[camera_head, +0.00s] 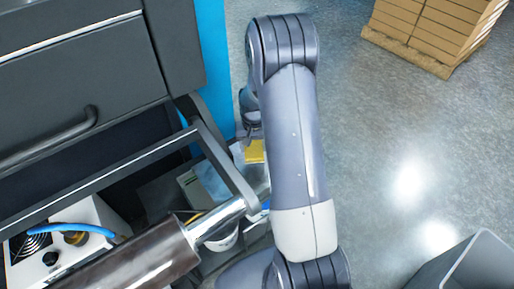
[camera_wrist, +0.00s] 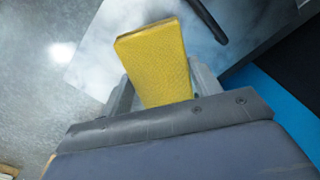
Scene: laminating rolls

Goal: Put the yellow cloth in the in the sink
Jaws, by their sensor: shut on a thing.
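The yellow cloth (camera_wrist: 155,60) looks like a flat, stiff block in the wrist view. My gripper (camera_wrist: 162,88) is shut on it, with a grey finger on each side, and the cloth sticks out past the fingertips. In the head view a small part of the yellow cloth (camera_head: 254,151) shows just left of my arm, and my arm hides most of the gripper. Beyond the cloth in the wrist view is a pale grey, smooth surface (camera_wrist: 100,65) with a dark bar over it. I cannot tell whether this is the sink.
A dark machine with a handle (camera_head: 60,135) fills the left of the head view. A metal roll (camera_head: 135,260) and a white box with a blue hose (camera_head: 65,235) are below it. Stacked boxes on a pallet (camera_head: 430,35) stand upper right. The floor between is clear.

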